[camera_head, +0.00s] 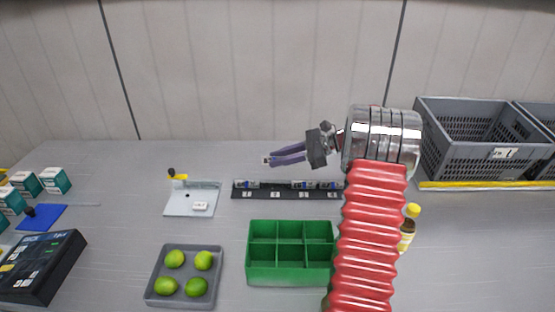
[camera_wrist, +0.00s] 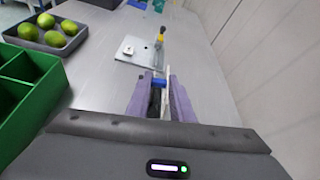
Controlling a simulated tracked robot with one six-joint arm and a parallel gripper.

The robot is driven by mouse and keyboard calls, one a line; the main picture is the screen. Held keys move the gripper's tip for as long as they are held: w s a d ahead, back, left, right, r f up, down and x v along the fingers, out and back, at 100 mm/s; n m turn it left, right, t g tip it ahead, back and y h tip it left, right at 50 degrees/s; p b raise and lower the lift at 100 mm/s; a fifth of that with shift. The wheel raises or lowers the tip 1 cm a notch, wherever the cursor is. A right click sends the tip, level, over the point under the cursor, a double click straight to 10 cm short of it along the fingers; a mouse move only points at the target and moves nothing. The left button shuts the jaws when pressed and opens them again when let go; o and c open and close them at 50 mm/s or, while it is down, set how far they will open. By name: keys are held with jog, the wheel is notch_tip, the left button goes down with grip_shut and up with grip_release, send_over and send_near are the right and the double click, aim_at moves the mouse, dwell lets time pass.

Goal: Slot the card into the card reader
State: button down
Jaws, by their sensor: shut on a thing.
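My gripper (camera_head: 268,160) is above the table behind the black rail, its purple fingers pointing left. It is shut on a small, thin, whitish piece, apparently the card (camera_head: 265,160), seen at the fingertips. In the wrist view a pale thin edge (camera_wrist: 168,77) shows between the fingers (camera_wrist: 163,85); most of it is hidden. I cannot tell for certain which thing is the card reader. A black box with pale print (camera_head: 38,268) lies at the front left. A pale plate (camera_head: 182,206) with a yellow and black upright part and a small white block lies at centre left.
A black rail (camera_head: 290,195) with several blue and silver pieces lies below my gripper. A green divided bin (camera_head: 290,276) and a grey tray (camera_head: 183,300) of limes stand in front. Grey crates (camera_head: 470,160) and a yellow-capped bottle (camera_head: 408,230) are right. White-teal boxes (camera_head: 55,180) are left.

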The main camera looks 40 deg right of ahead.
jog(key=w+a+r+m+t+h, duration=0.15)
jog(key=w+a+r, duration=0.3)
jog(key=a, duration=0.45)
jog(key=w+a+r+m+t+h, duration=0.1)
jog(key=w+a+r+m, duration=0.15)
jog(key=w+a, duration=0.5)
jog(key=s+a+m+h, duration=0.1)
jog(key=s+a+h, duration=0.1)
jog(key=a, duration=0.5)
jog(key=s+a+f+m+t+h, duration=0.1)
jog(key=s+a, duration=0.2)
jog(key=a, duration=0.5)
jog(key=shift+s+h, duration=0.25)
jog(key=shift+h, duration=0.1)
